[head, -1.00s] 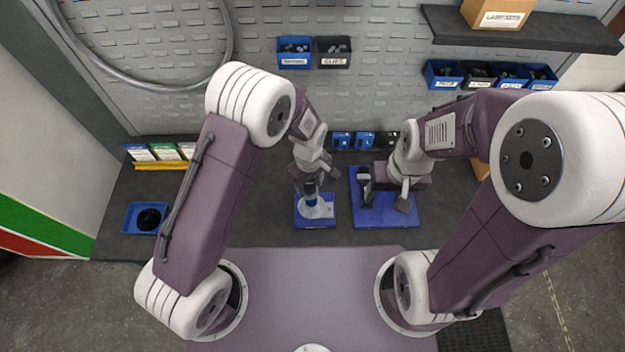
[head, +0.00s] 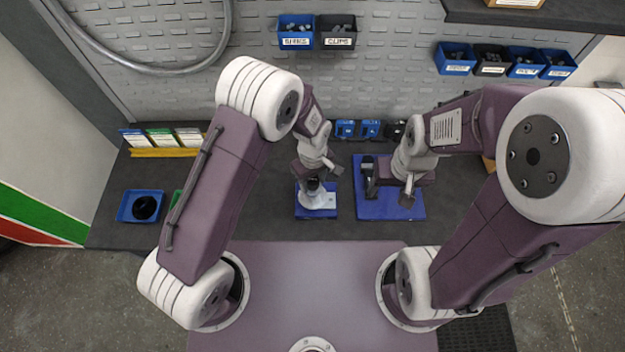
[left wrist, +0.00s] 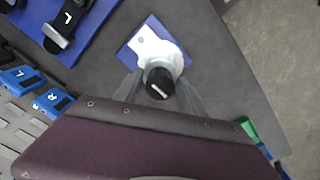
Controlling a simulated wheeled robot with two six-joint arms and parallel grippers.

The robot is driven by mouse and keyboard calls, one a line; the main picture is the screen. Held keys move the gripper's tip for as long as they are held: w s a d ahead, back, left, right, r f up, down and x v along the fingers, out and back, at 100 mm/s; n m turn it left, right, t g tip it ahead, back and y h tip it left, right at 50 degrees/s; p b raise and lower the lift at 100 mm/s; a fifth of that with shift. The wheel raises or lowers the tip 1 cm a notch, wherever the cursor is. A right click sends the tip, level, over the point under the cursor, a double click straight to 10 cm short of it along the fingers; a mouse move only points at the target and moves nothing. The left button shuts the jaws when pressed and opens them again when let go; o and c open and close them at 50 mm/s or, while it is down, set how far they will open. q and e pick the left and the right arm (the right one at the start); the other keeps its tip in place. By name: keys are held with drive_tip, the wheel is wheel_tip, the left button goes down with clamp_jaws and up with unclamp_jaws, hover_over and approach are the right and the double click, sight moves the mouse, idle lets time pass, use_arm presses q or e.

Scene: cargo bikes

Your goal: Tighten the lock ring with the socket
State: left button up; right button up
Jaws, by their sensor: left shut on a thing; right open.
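My left gripper (head: 314,178) is shut on a black cylindrical socket (left wrist: 158,83) with a pale slot on its top, which shows between the two fingers in the left wrist view. The socket stands over a whitish metal part (head: 320,200) on a small blue mat (head: 318,214). The lock ring is not visible, and the socket's lower end is hard to make out. My right gripper (head: 408,190) is open above a larger blue mat (head: 390,212), beside a dark upright part (head: 368,178).
Small blue boxes marked L (left wrist: 20,78) and R (left wrist: 52,102) stand along the back. A blue tray (head: 139,206) with a black round piece lies at the left. Parts bins (head: 296,40) hang on the pegboard. The dark bench between tray and small mat is partly clear.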

use_arm(q)
drive_tip(key=shift+s+a, duration=0.1)
idle(0.5)
drive_tip(key=shift+f+b, duration=0.35)
drive_tip(key=shift+f, duration=0.1)
idle(0.4)
drive_tip(key=o, duration=0.9)
clamp_jaws()
